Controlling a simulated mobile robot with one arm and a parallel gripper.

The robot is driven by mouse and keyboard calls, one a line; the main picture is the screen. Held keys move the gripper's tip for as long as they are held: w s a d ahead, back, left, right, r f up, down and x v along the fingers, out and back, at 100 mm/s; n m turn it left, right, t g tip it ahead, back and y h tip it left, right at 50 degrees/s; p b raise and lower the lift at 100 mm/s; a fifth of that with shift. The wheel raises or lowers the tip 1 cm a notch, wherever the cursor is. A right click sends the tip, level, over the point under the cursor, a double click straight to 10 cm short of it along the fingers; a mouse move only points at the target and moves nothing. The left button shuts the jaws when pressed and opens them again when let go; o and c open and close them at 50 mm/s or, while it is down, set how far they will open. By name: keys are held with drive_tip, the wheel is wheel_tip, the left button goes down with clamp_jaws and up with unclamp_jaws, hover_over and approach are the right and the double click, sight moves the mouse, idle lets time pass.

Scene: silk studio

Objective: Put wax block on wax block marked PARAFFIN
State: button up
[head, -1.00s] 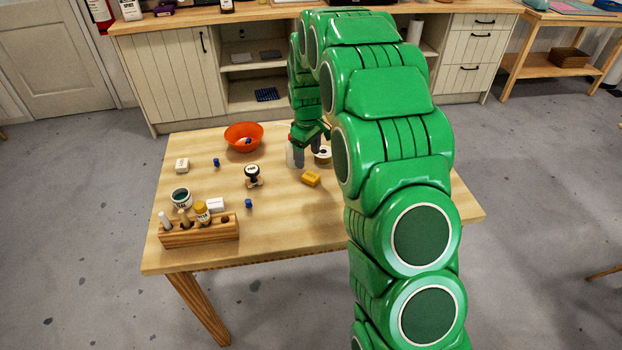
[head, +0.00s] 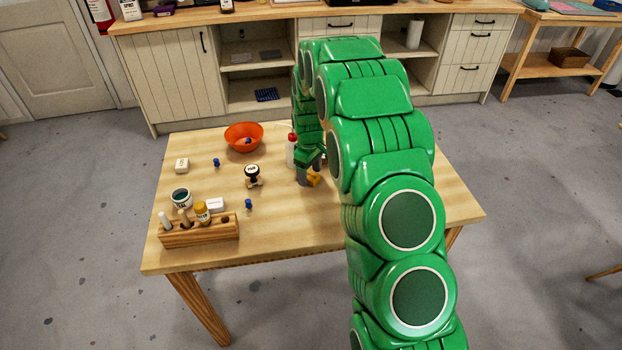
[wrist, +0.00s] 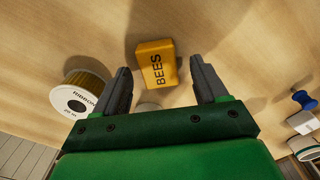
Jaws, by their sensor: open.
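The yellow wax block marked BEES (wrist: 156,65) lies on the table between the tips of my gripper (wrist: 160,76) in the wrist view. My gripper is open, with a gap on each side of the block. In the head view my gripper (head: 307,180) is low over the table and mostly covers the yellow block (head: 314,178). Two small white blocks lie at the left: one near the back (head: 182,165), one behind the wooden rack (head: 215,204). Their lettering is too small to read, so I cannot tell which is marked PARAFFIN.
A ribbon spool (wrist: 85,95) stands close left of my gripper in the wrist view. An orange bowl (head: 244,137), a black-topped stamp (head: 253,174), blue pushpins (head: 249,203), a teal-filled cup (head: 181,198) and a wooden rack (head: 198,234) stand on the table (head: 290,235). The table's front middle is clear.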

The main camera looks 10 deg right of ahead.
sight(310, 175)
drive_tip(key=shift+f, duration=0.25)
drive_tip(key=shift+r, duration=0.1)
drive_tip(key=c, duration=1.2)
wheel_tip(310, 175, up, 4)
drive_tip(key=shift+f, duration=0.2)
drive_tip(key=s+r, duration=0.3)
drive_tip(key=s, duration=0.1)
drive_tip(key=s+r, duration=0.3)
drive_tip(key=s, duration=0.2)
drive_tip(key=s+r, duration=0.3)
drive_tip(key=s, duration=0.1)
drive_tip(key=shift+s+d+r, duration=0.1)
drive_tip(key=shift+s+r, duration=0.1)
drive_tip(key=shift+s, duration=0.2)
